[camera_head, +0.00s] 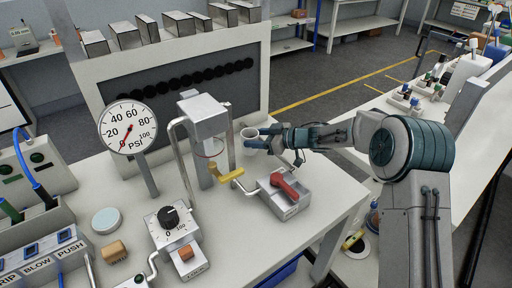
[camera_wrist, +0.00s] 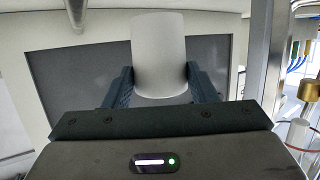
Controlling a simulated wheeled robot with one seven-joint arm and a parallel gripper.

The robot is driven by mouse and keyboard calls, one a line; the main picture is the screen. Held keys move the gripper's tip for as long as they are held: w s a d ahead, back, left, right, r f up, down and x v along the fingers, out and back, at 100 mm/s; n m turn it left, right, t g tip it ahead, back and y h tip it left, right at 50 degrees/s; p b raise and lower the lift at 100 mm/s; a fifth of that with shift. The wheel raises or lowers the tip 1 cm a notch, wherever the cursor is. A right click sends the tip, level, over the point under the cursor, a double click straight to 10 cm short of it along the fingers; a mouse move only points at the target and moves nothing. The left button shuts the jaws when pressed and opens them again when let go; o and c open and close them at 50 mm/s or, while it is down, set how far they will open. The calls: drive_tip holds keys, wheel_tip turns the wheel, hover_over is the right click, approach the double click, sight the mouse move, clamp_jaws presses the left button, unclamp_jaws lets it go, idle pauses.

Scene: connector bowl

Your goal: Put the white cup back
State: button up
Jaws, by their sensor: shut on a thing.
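The white cup (camera_head: 250,139) is near the right end of the bench, just right of the metal-framed test fixture. It also shows in the wrist view (camera_wrist: 159,55), where it sits between the two dark finger pads. My gripper (camera_head: 262,141) reaches in from the right and is shut on the cup. In the wrist view my gripper (camera_wrist: 160,88) has one finger on each side of the cup. I cannot tell whether the cup's base touches the bench, as the fingers partly hide it.
A metal fixture (camera_head: 205,117) with a yellow lever (camera_head: 226,173) stands left of the cup. A box with a red handle (camera_head: 284,185) lies in front. A PSI gauge (camera_head: 127,128) and a dial box (camera_head: 171,222) stand further left. Bare bench (camera_head: 330,190) shows at the right.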

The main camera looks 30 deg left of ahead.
sight(256, 151)
drive_tip(key=shift+a+f, duration=0.1)
drive_tip(key=shift+f, duration=1.95)
drive_tip(key=shift+f, duration=0.15)
drive_tip(key=o, duration=1.1)
drive_tip(key=shift+r, duration=0.2)
drive_tip(key=v, duration=1.2)
drive_tip(key=shift+b, duration=0.35)
drive_tip(key=shift+w, duration=0.1)
